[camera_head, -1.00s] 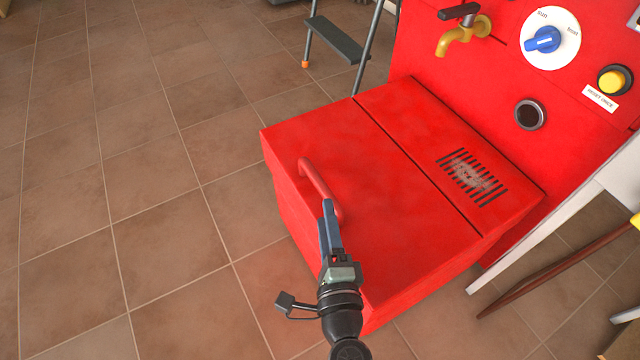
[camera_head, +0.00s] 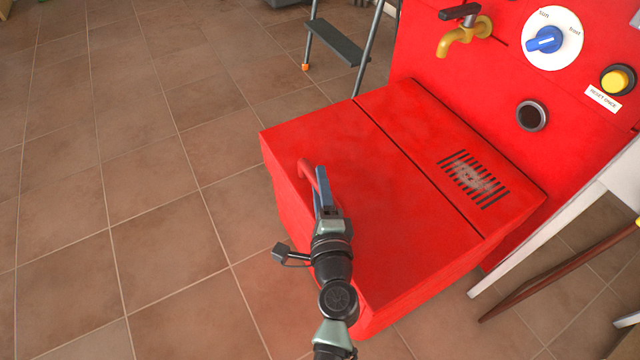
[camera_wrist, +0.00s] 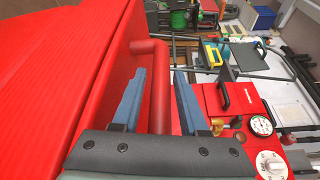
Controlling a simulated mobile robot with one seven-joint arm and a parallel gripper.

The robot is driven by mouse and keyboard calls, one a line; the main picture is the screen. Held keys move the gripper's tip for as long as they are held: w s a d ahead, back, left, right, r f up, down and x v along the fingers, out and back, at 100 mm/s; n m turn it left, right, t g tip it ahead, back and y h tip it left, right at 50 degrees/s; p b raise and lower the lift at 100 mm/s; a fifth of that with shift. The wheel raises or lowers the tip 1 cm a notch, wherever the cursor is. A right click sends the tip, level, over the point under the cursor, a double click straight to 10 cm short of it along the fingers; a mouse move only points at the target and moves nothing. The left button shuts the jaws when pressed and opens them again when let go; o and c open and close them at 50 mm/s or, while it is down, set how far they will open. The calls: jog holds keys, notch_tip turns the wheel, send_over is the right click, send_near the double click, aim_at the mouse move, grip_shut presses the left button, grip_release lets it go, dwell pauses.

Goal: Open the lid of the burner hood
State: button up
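The red burner hood fills the middle of the head view. Its lid (camera_head: 395,215) is the broad front panel and lies flat and closed, with a dark seam behind it. A red bar handle (camera_head: 306,173) stands along the lid's left edge. My gripper (camera_head: 321,178) is at the handle and hides its near part. In the wrist view the handle (camera_wrist: 160,95) runs between the two blue fingers of my gripper (camera_wrist: 160,78). The fingers are apart, with narrow gaps beside the handle, so they look open around it.
Behind the lid is a fixed rear strip with a vent grille (camera_head: 473,178). The red boiler front carries a brass tap (camera_head: 464,36), a blue dial (camera_head: 545,40) and a yellow button (camera_head: 615,80). A step ladder (camera_head: 337,42) stands behind. Tiled floor at left is clear.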

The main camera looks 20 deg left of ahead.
grip_shut()
dwell(1.1)
